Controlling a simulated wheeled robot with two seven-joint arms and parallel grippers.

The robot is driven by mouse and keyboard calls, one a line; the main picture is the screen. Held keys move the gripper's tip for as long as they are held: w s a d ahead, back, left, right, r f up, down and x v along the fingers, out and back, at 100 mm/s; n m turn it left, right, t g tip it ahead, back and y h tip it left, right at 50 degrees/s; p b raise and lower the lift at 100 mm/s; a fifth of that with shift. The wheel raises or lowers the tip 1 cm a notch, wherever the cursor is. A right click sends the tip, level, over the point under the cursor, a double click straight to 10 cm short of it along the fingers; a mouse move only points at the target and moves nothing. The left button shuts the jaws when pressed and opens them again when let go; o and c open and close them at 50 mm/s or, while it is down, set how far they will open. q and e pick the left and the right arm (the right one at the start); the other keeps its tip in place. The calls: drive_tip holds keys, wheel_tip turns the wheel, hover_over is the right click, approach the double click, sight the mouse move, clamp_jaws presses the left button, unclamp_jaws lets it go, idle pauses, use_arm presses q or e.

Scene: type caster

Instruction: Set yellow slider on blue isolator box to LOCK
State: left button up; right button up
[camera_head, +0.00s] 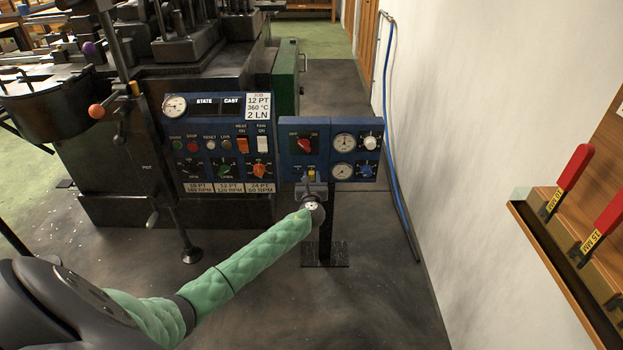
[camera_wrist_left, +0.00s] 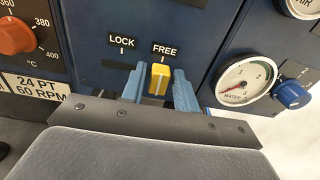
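The yellow slider (camera_wrist_left: 160,78) sits under the FREE mark on the front of the blue isolator box (camera_wrist_left: 200,30). The LOCK mark (camera_wrist_left: 121,42) is to its left, above a dark slot. In the head view the slider (camera_head: 311,174) shows small, low on the box (camera_head: 290,158), below a red rotary switch. My left gripper (camera_wrist_left: 158,88) is at the slider, with one blue-grey finger on each side of it. The fingers look apart, with a narrow gap beside the slider; contact is not clear. My right gripper is not in view.
Gauges (camera_head: 343,142) and a blue knob (camera_wrist_left: 293,95) sit right of the slider. A control panel (camera_head: 217,150) with an orange knob (camera_wrist_left: 14,36) is at left. A stand holds the box. A blue hose (camera_head: 386,130) runs along the wall; red-handled tools (camera_head: 570,170) are at far right.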

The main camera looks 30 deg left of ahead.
sight(297, 172)
use_arm(q)
clamp_jaws()
drive_tip(key=a, duration=0.1)
drive_tip(key=s+a+p, duration=0.2)
drive_tip(key=a, duration=0.1)
drive_tip(key=shift+s+r, duration=0.15)
drive_tip(key=shift+s, duration=0.1)
drive_tip(key=shift+s+a, duration=0.15)
drive_tip(key=shift+a, duration=0.15)
drive_tip(key=shift+o, duration=1.7)
unclamp_jaws()
drive_tip(key=shift+a, duration=0.15)
